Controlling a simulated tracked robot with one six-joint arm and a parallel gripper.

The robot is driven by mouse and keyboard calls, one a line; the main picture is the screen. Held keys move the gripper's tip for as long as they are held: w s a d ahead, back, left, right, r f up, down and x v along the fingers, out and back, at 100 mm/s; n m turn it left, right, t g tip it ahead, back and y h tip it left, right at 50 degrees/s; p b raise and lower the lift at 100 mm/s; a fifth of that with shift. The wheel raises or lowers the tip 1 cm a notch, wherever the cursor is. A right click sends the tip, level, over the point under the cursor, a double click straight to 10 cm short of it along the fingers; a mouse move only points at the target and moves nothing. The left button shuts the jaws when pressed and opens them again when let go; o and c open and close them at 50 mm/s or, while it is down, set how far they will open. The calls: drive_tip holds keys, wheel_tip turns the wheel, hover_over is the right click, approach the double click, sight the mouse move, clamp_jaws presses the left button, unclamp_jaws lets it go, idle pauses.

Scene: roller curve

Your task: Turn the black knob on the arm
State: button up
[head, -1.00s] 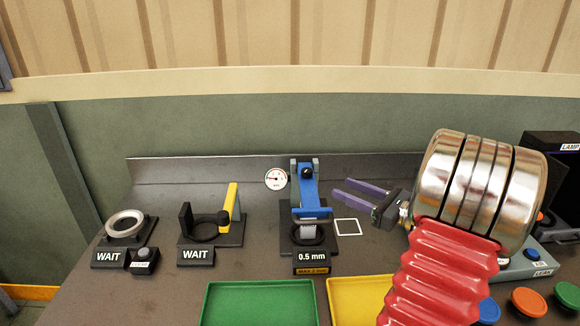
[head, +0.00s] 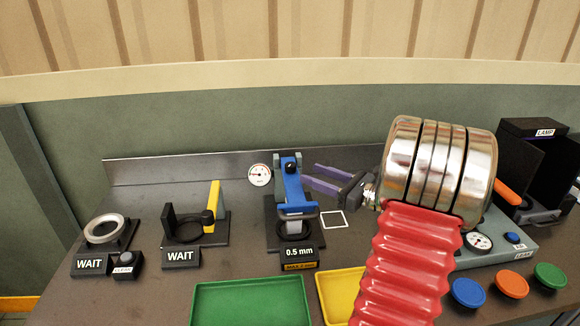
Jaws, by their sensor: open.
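A blue arm (head: 293,190) stands on a black stand at the middle of the bench, behind a "0.5 mm" sign (head: 299,252). A black knob (head: 289,168) sits near the top of this arm. My gripper (head: 310,174) has two purple fingers, spread apart and empty, pointing left toward the knob from the right. The fingertips appear a little to the right of the knob and apart from it.
A ring station (head: 104,229) with a "WAIT" sign is at the left. A green tray (head: 195,311) and a yellow tray (head: 326,307) lie in front. Several coloured buttons and a lamp box (head: 533,129) are at right.

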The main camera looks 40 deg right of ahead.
sight(295, 167)
drive_tip(key=x, duration=0.9)
drive_tip(key=shift+w, duration=0.1)
drive_tip(key=c, duration=1)
